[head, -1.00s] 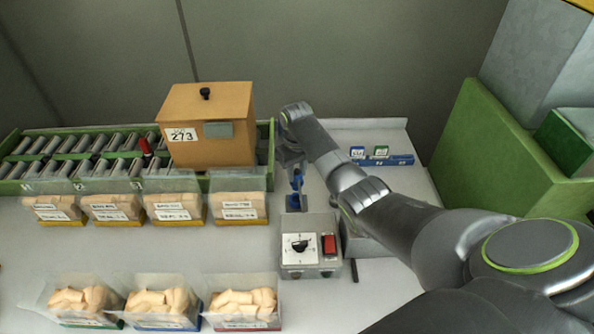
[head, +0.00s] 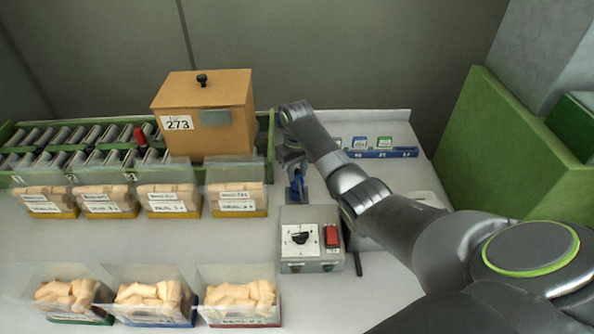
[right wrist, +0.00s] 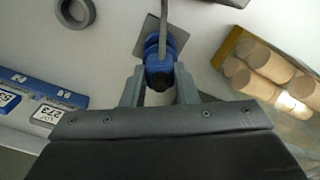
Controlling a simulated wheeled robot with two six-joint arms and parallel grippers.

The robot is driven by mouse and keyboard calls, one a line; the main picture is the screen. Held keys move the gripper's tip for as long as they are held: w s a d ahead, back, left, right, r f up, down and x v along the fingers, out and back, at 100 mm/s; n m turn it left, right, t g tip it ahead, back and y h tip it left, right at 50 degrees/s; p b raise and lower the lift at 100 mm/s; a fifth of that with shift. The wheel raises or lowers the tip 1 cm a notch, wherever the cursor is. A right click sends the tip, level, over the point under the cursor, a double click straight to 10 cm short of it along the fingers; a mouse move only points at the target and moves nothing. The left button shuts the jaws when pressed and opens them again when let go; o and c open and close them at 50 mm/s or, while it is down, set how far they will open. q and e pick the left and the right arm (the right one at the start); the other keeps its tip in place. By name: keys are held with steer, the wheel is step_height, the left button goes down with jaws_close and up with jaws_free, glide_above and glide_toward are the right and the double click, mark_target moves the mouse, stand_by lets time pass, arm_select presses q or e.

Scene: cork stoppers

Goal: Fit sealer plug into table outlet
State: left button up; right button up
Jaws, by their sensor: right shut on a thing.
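The blue plug (head: 297,187) is upright between the fingers of my right gripper (head: 295,172), just behind the grey control box. In the right wrist view the plug (right wrist: 160,68) sits between the two grey fingertips of the gripper (right wrist: 160,88), which is shut on it. A grey cord (right wrist: 166,18) runs from the plug side toward the top of that view. A square grey metal plate (right wrist: 150,32), seemingly the table outlet, lies at the plug's far end. I cannot tell how deep the plug sits in it. My left gripper is not in view.
A control box (head: 308,240) with a dial and red switch stands in front. Cork bins (head: 238,205) line the left, with an orange box (head: 205,115) behind. A blue rack (head: 382,153) and green panel (head: 490,150) are right. A grey ring (right wrist: 75,12) lies nearby.

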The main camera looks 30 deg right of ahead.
steer(key=shift+f, duration=0.6)
stand_by(0.9)
steer(key=shift+f+b, duration=0.45)
steer(key=shift+f, duration=0.4)
stand_by(0.6)
steer(key=o, duration=1.1)
steer(key=shift+r+p, duration=2)
steer(key=shift+r, duration=6.75)
